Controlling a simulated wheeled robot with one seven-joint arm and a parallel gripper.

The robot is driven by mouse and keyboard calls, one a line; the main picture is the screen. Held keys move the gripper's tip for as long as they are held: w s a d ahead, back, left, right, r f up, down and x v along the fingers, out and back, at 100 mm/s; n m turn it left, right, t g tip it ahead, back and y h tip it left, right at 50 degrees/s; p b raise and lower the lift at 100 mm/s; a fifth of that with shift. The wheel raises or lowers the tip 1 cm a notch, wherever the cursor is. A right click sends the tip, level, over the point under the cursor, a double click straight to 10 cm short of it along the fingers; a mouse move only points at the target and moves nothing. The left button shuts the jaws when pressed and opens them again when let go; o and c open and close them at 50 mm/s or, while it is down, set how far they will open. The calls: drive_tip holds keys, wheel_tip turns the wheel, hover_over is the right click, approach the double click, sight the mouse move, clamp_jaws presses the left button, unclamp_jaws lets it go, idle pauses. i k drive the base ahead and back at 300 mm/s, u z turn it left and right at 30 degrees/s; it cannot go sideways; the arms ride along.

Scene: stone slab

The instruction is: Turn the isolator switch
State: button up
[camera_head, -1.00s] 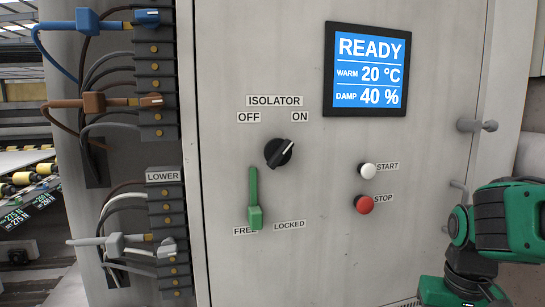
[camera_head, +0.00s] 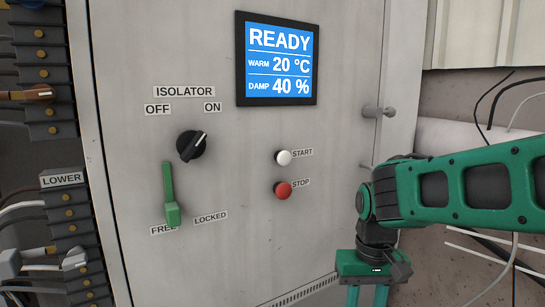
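The isolator switch (camera_head: 191,146) is a round black knob on the grey cabinet door. Its white pointer line is tilted up and right, toward the ON label (camera_head: 212,107); the OFF label (camera_head: 157,109) is up and left of it. Below it a green lever (camera_head: 171,202) hangs down, its handle end by the FREE label (camera_head: 163,230) and left of the LOCKED label (camera_head: 210,217). My gripper (camera_head: 367,297) is at the bottom, right of and well below the switch, touching none of the controls. Its two teal fingers stand apart with a gap; their tips are cut off by the frame.
A display (camera_head: 278,59) reads READY, WARM 20 °C, DAMP 40 %. A white START button (camera_head: 283,157) and a red STOP button (camera_head: 282,189) sit right of the switch. Terminal blocks with cables (camera_head: 65,213) line the left side.

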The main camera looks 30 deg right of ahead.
sight(191, 144)
drive_tip(key=z, duration=0.55)
drive_tip(key=k, duration=1.2)
drive_tip(key=u, duration=0.55)
